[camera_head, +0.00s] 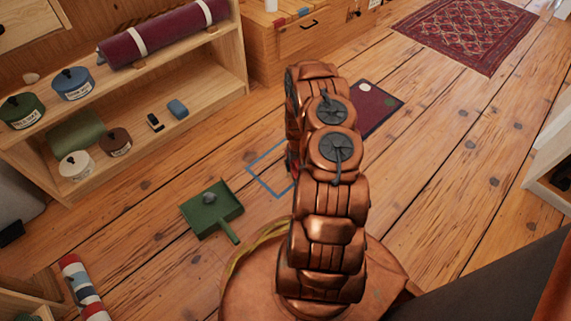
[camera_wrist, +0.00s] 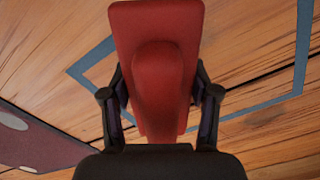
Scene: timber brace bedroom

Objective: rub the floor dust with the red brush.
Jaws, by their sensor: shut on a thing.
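The red brush (camera_wrist: 155,60) fills the middle of the wrist view. My gripper (camera_wrist: 160,100) is shut on it, with a dark finger on each side of its handle. Under and around the brush lies a blue square outline (camera_wrist: 277,105) on the plank floor. The same blue outline (camera_head: 262,186) shows in the head view, partly hidden behind my copper arm. Only a small bit of red (camera_head: 292,168) shows beside the arm there. I cannot make out the floor dust, and cannot tell whether the brush touches the floor.
A green dustpan (camera_head: 212,210) with a grey lump in it lies left of the outline. A dark red mat (camera_head: 378,108) lies behind the arm. Wooden shelves (camera_head: 195,118) with tins stand at left. A patterned rug (camera_head: 470,32) lies far back.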

